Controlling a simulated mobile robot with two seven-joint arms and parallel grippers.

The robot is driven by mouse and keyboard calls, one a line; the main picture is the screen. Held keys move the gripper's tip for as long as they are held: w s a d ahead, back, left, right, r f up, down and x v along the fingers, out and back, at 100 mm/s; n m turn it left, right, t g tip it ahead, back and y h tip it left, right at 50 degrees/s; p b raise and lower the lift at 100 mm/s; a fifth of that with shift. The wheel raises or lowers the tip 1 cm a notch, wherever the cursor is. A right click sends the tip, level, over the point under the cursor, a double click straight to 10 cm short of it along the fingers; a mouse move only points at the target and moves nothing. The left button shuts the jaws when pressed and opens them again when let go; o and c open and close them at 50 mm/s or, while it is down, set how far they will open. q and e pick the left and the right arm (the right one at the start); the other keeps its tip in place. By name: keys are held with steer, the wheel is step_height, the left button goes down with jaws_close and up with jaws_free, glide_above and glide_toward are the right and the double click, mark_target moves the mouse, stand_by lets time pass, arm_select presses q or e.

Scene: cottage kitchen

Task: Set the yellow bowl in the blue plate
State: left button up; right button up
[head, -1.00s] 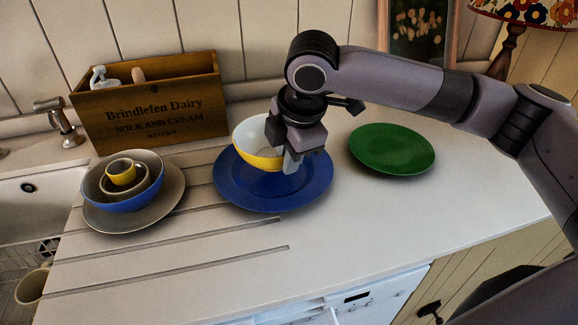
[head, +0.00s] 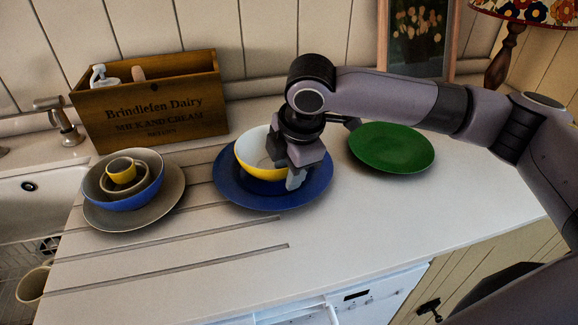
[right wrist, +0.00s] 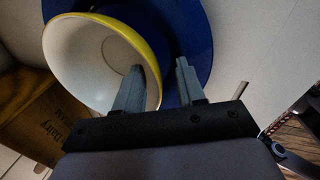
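The yellow bowl (head: 262,173), white inside, sits upright in the blue plate (head: 232,195) on the counter in the head view. My right gripper (head: 294,178) is at the bowl's right front rim, pointing down. In the right wrist view, the bowl (right wrist: 85,60) has its rim between my two fingers (right wrist: 160,78). One finger is inside the bowl and the other is outside, over the blue plate (right wrist: 200,40). The fingers are apart with a visible gap around the rim. The bowl's right side is partly hidden by the gripper. My left gripper is not in view.
A green plate (head: 392,148) lies to the right. A grey plate (head: 170,195) with a blue bowl (head: 130,201) and stacked smaller pieces stands left, near the sink (head: 40,205). A wooden crate (head: 150,115) stands behind. The counter front is clear.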

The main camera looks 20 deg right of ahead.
steer(key=shift+r, duration=0.1)
steer(key=shift+r, duration=0.25)
steer(key=v, duration=1.2)
steer(key=shift+s+f, duration=0.1)
